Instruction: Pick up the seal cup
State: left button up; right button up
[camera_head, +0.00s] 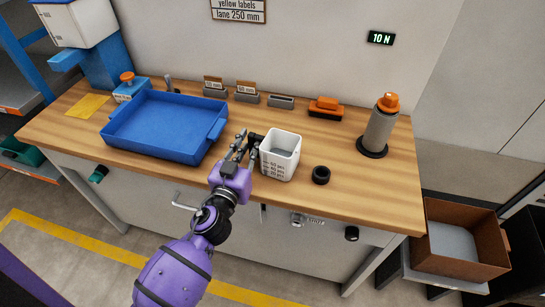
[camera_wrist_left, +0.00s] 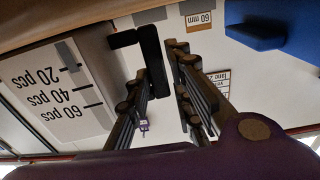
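The seal cup (camera_head: 281,160) is a white, square-topped cup with "pcs" level marks and a grey inside. It is upright at the front middle of the bench; I cannot tell whether its base touches the wood. Its black handle (camera_head: 256,138) points left and back. In the left wrist view the cup (camera_wrist_left: 58,92) appears upside down at the left. My left gripper (camera_head: 246,143) is at the handle, one finger on each side. In the wrist view its fingers (camera_wrist_left: 161,75) close narrowly on the handle bar (camera_wrist_left: 152,58). My right gripper is not in view.
A blue tray (camera_head: 215,131) lies left of the cup on the wooden bench (camera_head: 325,204). A black ring (camera_head: 321,175) sits close on the right. A grey cylinder with an orange top (camera_head: 379,130) stands further right. An orange-black tool (camera_head: 326,107) and small label holders line the back.

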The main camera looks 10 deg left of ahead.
aim_at(248, 136)
pick_arm(q)
grip_shut()
jog(key=shift+w+r, duration=0.1)
jog(key=shift+r, duration=0.1)
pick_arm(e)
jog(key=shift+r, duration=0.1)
pick_arm(q)
jog(key=shift+r+p, duration=0.3)
jog(key=shift+r, duration=0.45)
jog(key=shift+r+p, duration=0.35)
jog(key=shift+r, duration=0.6)
jog(key=s+a+r, duration=0.4)
jog(key=s+r, duration=0.5)
jog(key=s, duration=0.4)
jog(key=shift+s+r, duration=0.2)
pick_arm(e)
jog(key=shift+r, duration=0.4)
pick_arm(q)
jog(key=shift+a, duration=0.1)
